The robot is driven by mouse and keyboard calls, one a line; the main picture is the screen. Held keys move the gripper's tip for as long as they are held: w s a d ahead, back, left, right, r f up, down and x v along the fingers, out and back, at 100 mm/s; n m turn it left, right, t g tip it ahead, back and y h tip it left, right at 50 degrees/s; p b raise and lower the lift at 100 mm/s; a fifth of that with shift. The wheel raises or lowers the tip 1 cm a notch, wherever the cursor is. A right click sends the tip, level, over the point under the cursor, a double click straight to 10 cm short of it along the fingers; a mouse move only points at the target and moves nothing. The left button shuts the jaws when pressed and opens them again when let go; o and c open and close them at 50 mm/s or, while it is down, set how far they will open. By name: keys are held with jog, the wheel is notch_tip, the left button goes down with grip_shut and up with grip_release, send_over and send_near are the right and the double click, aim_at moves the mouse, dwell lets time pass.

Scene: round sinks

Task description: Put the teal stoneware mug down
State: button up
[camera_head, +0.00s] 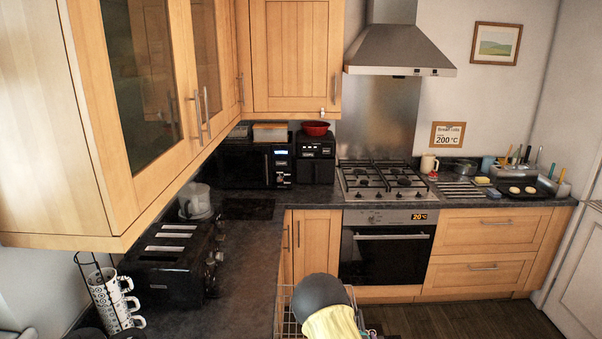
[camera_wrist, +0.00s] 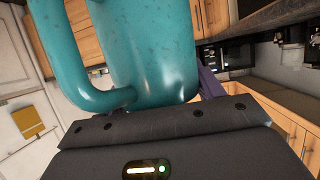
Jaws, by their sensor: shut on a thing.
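The teal stoneware mug (camera_wrist: 150,50) fills the upper middle of the wrist view. It is glossy with small dark specks, and its handle (camera_wrist: 75,65) loops out on the left. My gripper (camera_wrist: 160,95) is shut on the mug, with part of a finger showing to the right of it. The mug's top part runs out of the wrist view, and no surface is seen touching it there. I cannot make out the held mug or my gripper in the head view.
The dark worktop (camera_head: 245,255) has a clear stretch right of the black toaster (camera_head: 175,262). Patterned mugs (camera_head: 115,300) hang on a rack at the lower left. Wall cupboards (camera_head: 120,110) overhang the left worktop. A wire rack (camera_head: 288,312) shows low in the middle.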

jog(key=shift+n+y, duration=0.6)
jog(key=s+f, duration=0.2)
jog(key=s, duration=0.1)
jog(key=s+a+f+b, duration=0.1)
jog(key=shift+s, duration=0.35)
notch_tip(320, 180, down, 33)
jog(key=b, duration=3.3)
jog(key=s+r+p, duration=0.2)
jog(key=r+p, duration=0.9)
jog(key=r, duration=0.1)
jog(key=s+r+p, duration=0.2)
jog(key=r+p, duration=0.9)
jog(key=r, duration=0.1)
jog(key=shift+r, duration=0.25)
jog(key=shift+a, duration=0.1)
jog(key=s+f, duration=0.4)
jog(key=f, duration=0.1)
jog(key=shift+s+f, duration=0.2)
jog(key=shift+f, duration=0.1)
